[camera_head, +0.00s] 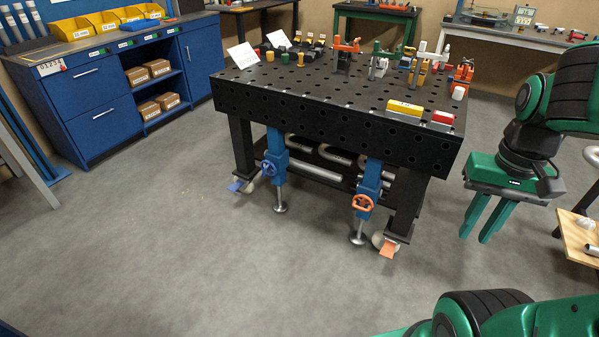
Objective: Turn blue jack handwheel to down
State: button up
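The blue handwheel (268,169) is on the left jack (276,160), low at the front left of the black welding table. A blue caster pedal (236,186) is just left of it. A second jack (368,185), on the right, carries an orange handwheel (362,203). Both jack feet appear to be down at the floor; exact contact is hard to tell. My gripper (476,238) hangs at the right of the view, pointing down, with its two green fingers apart and nothing between them. It is well to the right of the blue handwheel, beyond the orange one.
The perforated black table (235,88) carries clamps and blocks. An orange caster pedal (388,250) sticks out at its front right leg. A blue cabinet (95,105) stands at the left. A wooden board (578,238) is at the right edge. The grey floor before the table is clear.

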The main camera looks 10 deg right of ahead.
aim_at(270, 166)
jog(key=z, duration=0.15)
jog(key=i, duration=1)
jog(key=u, duration=0.05)
